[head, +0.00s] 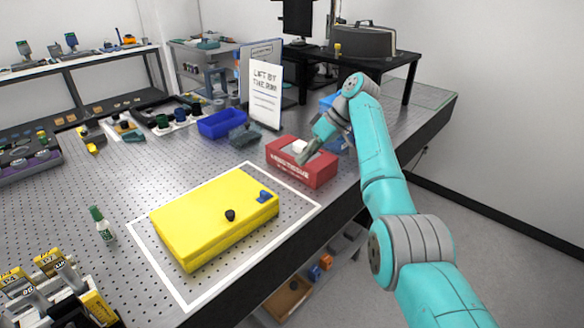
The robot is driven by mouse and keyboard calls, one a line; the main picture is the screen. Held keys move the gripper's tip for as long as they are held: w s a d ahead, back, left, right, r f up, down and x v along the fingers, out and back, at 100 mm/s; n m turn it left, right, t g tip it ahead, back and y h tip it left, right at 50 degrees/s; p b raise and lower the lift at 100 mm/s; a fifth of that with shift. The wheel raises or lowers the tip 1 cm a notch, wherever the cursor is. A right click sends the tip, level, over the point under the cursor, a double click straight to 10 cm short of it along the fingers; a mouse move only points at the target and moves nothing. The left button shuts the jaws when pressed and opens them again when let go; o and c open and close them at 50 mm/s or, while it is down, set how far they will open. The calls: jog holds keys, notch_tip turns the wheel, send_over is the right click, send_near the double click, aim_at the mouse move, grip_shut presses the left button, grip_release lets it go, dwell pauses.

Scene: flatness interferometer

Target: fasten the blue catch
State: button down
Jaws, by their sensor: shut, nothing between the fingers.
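A yellow case (205,211) lies closed inside a white outlined rectangle on the perforated table. A small blue catch (264,196) sits near the right end of its top. I cannot tell from this view whether the catch is fastened. A black knob (230,215) stands at the case's front edge, left of the catch. My gripper (303,158) is shut and empty at the red tissue box (303,176), behind and to the right of the case. It is apart from the catch. I cannot tell whether it touches the tissue box.
A blue bin (222,124) and a white sign (266,95) stand behind the tissue box. Yellow-labelled holders (50,285) fill the front left corner. The table's right edge runs close by the case.

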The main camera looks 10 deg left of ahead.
aim_at(274, 195)
jog(key=x, duration=0.9)
jog(key=shift+s+a+f, duration=0.1)
jog(key=shift+s+a, duration=0.55)
jog(key=shift+s, duration=0.2)
jog(key=shift+s+a, duration=0.55)
jog(key=shift+s, duration=0.15)
jog(key=shift+a, duration=0.15)
